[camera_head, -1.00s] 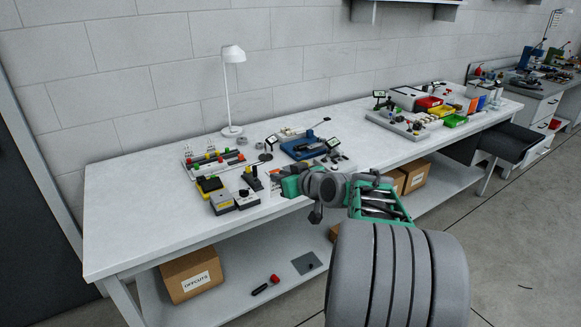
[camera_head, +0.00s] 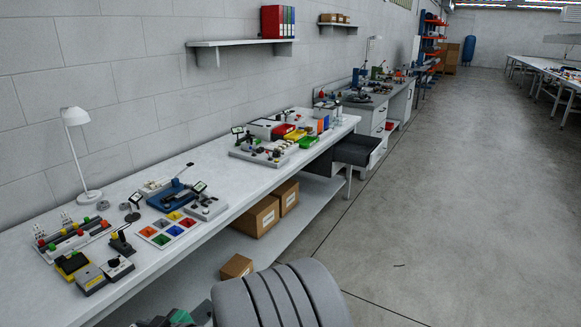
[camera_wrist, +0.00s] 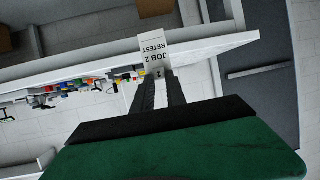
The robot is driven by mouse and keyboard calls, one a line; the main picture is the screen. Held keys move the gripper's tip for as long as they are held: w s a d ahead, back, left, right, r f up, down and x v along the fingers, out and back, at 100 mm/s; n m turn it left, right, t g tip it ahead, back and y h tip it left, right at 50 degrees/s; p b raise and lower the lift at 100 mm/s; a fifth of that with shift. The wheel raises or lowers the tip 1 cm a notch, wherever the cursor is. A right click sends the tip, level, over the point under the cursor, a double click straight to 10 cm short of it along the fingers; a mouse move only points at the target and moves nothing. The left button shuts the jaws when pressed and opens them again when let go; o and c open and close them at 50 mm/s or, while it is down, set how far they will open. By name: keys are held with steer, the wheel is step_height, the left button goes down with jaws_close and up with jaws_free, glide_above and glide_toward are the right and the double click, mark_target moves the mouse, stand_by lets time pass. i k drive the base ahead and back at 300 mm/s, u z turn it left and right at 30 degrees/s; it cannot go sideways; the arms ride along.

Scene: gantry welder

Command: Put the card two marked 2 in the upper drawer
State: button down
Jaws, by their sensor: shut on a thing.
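A white card (camera_wrist: 152,53) printed "JOB 2 RETEST" shows upside down in the wrist view. My gripper (camera_wrist: 158,76) is shut on its end, and the card sticks out beyond the fingertips. An open drawer (camera_head: 361,151), dark inside, sticks out under the far end of the white bench in the head view. I cannot tell whether another drawer lies below it. In the head view my gripper is not visible; only part of my arm shows at the bottom edge.
The white bench (camera_head: 215,186) holds a lamp (camera_head: 77,152), a blue fixture (camera_head: 172,197), a tray of coloured squares (camera_head: 167,229) and coloured bins (camera_head: 295,133). Cardboard boxes (camera_head: 256,217) stand on its lower shelf. The floor (camera_head: 450,200) to the right is clear.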

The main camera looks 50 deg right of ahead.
mark_target(347, 148)
steer(key=u, duration=0.1)
steer(key=k, duration=0.25)
steer(key=z, duration=2.4)
steer(key=i, duration=1.45)
steer(key=z, duration=0.75)
steer(key=i, duration=2.05)
steer(key=u, duration=0.8)
steer(key=i, duration=1.1)
steer(key=u, duration=1.8)
steer(key=i, duration=1.45)
steer(key=u, duration=0.1)
